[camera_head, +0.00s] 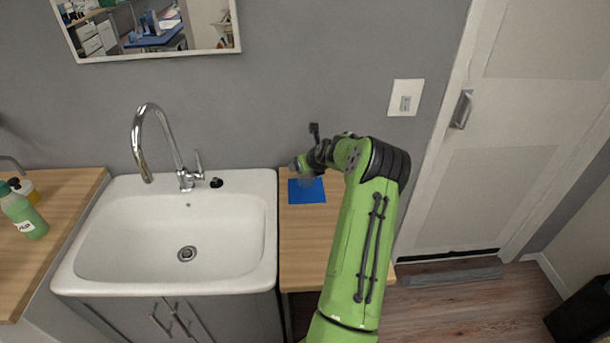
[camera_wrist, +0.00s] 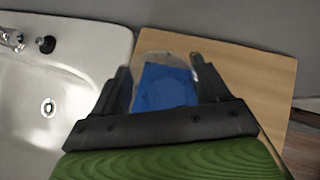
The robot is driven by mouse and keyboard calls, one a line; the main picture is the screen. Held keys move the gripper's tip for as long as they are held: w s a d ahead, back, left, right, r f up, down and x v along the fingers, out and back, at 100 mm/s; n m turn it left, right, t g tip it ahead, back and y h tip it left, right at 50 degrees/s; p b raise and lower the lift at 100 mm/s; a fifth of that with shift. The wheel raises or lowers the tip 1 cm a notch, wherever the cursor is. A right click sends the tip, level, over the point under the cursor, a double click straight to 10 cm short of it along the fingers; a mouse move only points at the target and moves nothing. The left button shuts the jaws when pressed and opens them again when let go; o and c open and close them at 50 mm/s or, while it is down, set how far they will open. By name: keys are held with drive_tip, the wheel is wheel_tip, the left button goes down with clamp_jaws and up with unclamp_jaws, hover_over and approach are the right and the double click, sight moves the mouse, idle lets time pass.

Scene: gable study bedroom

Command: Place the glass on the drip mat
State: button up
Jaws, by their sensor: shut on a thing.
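The blue drip mat (camera_head: 307,191) lies on the wooden counter right of the sink. In the wrist view the mat (camera_wrist: 165,86) shows between my fingers, seen through the clear glass (camera_wrist: 165,58). The glass is faint in the head view (camera_head: 307,181), over the mat. My gripper (camera_wrist: 162,80) is shut on the glass, one dark finger on each side of it; it also shows in the head view (camera_head: 305,168). I cannot tell whether the base of the glass touches the mat.
A white sink (camera_head: 170,240) with a chrome tap (camera_head: 160,145) stands directly left of the counter (camera_head: 305,240). A green bottle (camera_head: 22,212) stands on the far left counter. The wall is close behind. The counter in front of the mat is bare.

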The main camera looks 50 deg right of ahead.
drive_tip(key=shift+f, duration=1.4)
drive_tip(key=shift+f, duration=0.1)
drive_tip(key=shift+f, duration=0.1)
drive_tip(key=o, duration=1.3)
